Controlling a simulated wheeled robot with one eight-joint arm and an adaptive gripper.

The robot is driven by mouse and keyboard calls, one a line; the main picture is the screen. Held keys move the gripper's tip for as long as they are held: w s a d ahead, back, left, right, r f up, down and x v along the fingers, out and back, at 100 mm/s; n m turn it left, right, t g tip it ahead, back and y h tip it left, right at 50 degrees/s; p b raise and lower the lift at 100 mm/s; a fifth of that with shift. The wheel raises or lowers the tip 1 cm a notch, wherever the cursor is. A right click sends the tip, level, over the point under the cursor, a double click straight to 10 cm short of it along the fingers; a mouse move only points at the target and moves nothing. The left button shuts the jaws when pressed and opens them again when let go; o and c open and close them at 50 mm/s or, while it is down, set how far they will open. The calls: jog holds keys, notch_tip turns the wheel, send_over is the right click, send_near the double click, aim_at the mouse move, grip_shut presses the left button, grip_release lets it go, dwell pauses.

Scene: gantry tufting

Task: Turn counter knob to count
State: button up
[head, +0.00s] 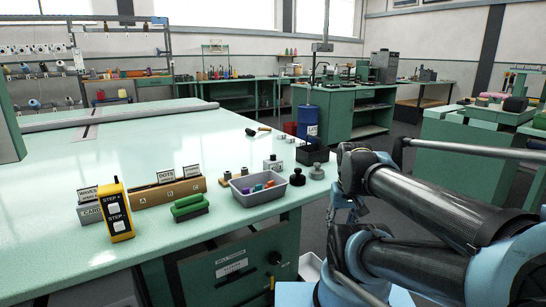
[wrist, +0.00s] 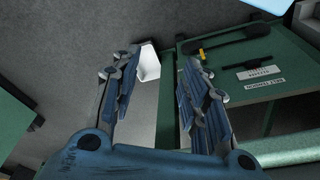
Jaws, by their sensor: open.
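I cannot pick out the counter knob for certain. In the head view, a small pale box with a dark-marked front (head: 273,165) stands on the green table near its right edge, and its details are too small to read. A round black knob (head: 275,258) sits on the green front panel (head: 232,270) below the tabletop. My gripper (wrist: 163,65) is open and empty in the wrist view, its two blue fingers spread over grey floor and a white object. The green panel with a white label (wrist: 264,87) is to the right of the fingers, apart from them.
A dark bin (head: 314,154) is at the right edge.

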jog(key=w+a+r, duration=0.3)
jog(key=w+r, duration=0.4)
jog(key=r, duration=0.3)
notch_tip(320, 180, up, 19)
jog(key=m+g, duration=0.2)
jog(key=m, duration=0.2)
send_over(273, 155)
jog(key=f, duration=1.7)
jog(key=shift+w+f, duration=0.1)
jog(key=shift+w, duration=0.15)
jog(key=shift+c, duration=0.5)
grip_shut()
